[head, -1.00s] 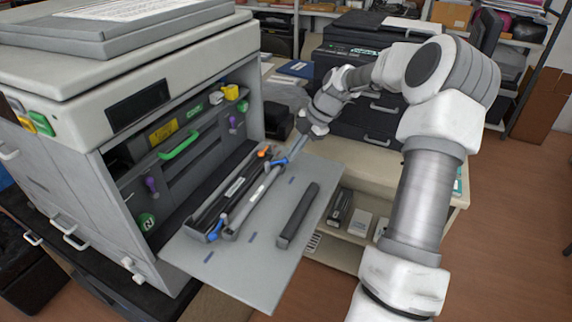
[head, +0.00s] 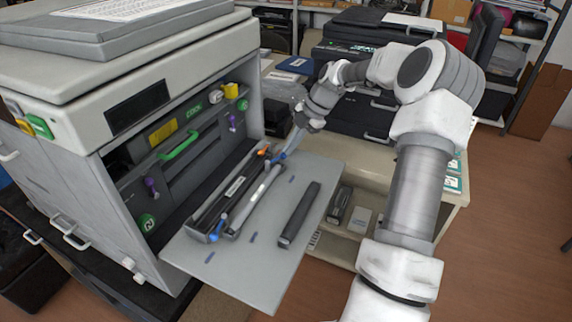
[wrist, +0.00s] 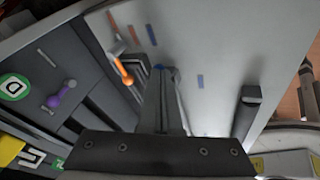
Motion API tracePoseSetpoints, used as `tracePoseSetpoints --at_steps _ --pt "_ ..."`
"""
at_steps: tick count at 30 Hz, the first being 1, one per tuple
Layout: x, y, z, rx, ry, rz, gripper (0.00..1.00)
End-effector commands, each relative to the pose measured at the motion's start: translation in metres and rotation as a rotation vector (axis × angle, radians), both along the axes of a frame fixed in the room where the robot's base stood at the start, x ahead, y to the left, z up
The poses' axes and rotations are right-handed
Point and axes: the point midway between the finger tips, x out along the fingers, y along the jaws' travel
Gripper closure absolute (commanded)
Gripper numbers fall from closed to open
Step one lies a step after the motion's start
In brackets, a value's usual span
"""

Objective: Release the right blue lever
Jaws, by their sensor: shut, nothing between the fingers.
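The right blue lever (head: 276,159) is at the far end of the long cartridge unit (head: 252,200) on the printer's open front door. An orange lever (head: 264,152) is just left of it. In the wrist view the orange lever (wrist: 123,72) is clear, while only a bit of the blue lever (wrist: 158,67) shows beyond my fingertips. My gripper (head: 284,153) is shut and empty, its tips at the blue lever; whether they touch it I cannot tell. The left blue lever (head: 217,230) is at the unit's near end.
A loose dark cartridge (head: 299,214) lies on the open door (head: 250,285), right of the unit. The printer body (head: 170,75) rises on the left, with a green handle (head: 179,146) and purple levers inside. A table with a black printer (head: 350,112) stands behind.

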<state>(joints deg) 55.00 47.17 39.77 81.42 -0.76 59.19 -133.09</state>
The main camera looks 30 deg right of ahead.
Motion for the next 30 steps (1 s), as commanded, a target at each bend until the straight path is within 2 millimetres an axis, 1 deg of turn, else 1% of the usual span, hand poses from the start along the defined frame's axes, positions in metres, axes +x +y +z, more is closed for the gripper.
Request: tracePoseSetpoints --at_steps 16,27,30 --pt "0.002 0.002 -0.001 0.001 0.001 0.001 1.00" --pt "-0.004 0.018 -0.002 0.004 0.004 0.005 1.00" --pt "-0.004 0.019 -0.002 0.005 0.006 0.006 1.00"
